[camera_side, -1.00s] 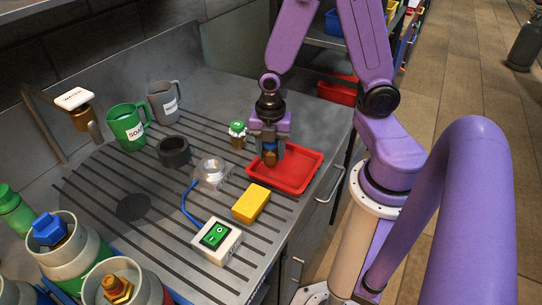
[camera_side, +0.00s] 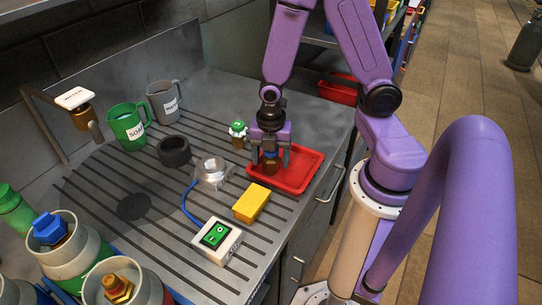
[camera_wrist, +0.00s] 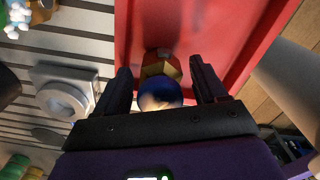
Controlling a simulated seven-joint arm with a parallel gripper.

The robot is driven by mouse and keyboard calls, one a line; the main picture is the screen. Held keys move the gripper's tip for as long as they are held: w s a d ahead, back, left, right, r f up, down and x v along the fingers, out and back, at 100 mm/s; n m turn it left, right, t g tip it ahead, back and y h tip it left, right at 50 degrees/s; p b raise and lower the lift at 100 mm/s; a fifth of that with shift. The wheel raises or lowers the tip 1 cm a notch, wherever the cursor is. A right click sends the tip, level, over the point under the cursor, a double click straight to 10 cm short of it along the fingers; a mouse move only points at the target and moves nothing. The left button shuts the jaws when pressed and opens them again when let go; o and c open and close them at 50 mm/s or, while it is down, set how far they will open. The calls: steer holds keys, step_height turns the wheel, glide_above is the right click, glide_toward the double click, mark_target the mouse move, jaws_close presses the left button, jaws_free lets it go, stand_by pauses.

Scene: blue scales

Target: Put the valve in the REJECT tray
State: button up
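The valve (camera_side: 270,166), with a brass body and a blue top, is in the left part of the red tray (camera_side: 310,160). In the wrist view the brass part (camera_wrist: 160,66) and blue top (camera_wrist: 160,94) show between my fingers. My gripper (camera_side: 271,160) is over the tray's left part, pointing down. Its fingers are spread, one on each side of the valve, with visible gaps in the wrist view (camera_wrist: 162,85). The valve's lower end is partly hidden in the side view. No REJECT lettering is readable on the tray.
A yellow block (camera_side: 251,203) and a white box with a green switch (camera_side: 216,240) lie left of the tray. A clear round dish (camera_side: 213,172) and a small green-topped item (camera_side: 238,134) are nearby. Mugs, a dark ring (camera_side: 174,151) and large holders with other valves stand farther left.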

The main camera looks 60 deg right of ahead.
steer(key=shift+r, duration=0.1)
step_height(320, 180, up, 11)
steer(key=shift+r, duration=0.55)
steer(key=s+a+r+m, duration=0.1)
steer(key=s+a+m, duration=0.2)
steer(key=s+m, duration=0.2)
steer(key=s+a+r+m, duration=0.2)
steer(key=s+m, duration=0.2)
steer(key=s, duration=0.3)
steer(key=shift+s+a+m, duration=0.35)
steer(key=shift+a+m, duration=0.05)
stand_by(0.9)
